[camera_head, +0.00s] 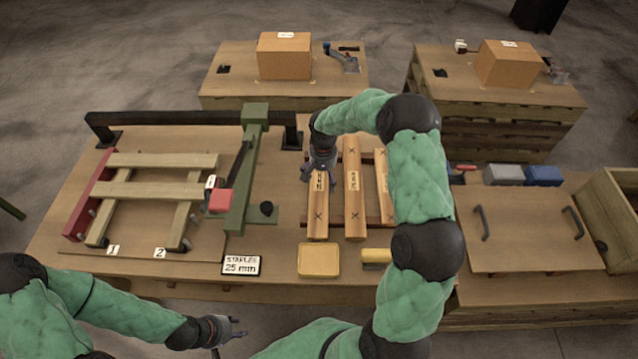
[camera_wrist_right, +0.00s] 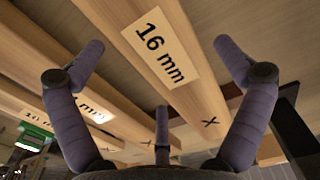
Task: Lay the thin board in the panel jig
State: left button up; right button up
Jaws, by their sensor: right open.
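Three light wooden boards lie side by side on a rack: a left board (camera_head: 318,215), a middle board (camera_head: 354,200) and a right board (camera_head: 382,185). My right gripper (camera_head: 312,178) is open over the left board's far part. In the right wrist view a board labelled 16 mm (camera_wrist_right: 190,95) lies below the spread fingers (camera_wrist_right: 165,75), not gripped. A neighbouring board's label is only partly readable. The panel jig (camera_head: 73,215) at left has a red side fence and holds a frame of pale slats (camera_head: 150,190). My left gripper (camera_head: 232,330) is open and empty near the table's front edge.
A green stapler press (camera_head: 243,190) with a red head stands between jig and boards. A "STAPLES 25 mm" sign (camera_head: 241,265), a yellow box (camera_head: 319,260) and a yellow roll (camera_head: 376,256) lie in front. A handled board (camera_head: 530,235) and wooden crate (camera_head: 615,200) are at right.

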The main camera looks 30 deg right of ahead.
jog(key=c, duration=1.2)
jog(key=shift+o, duration=0.2)
jog(key=shift+r, duration=0.15)
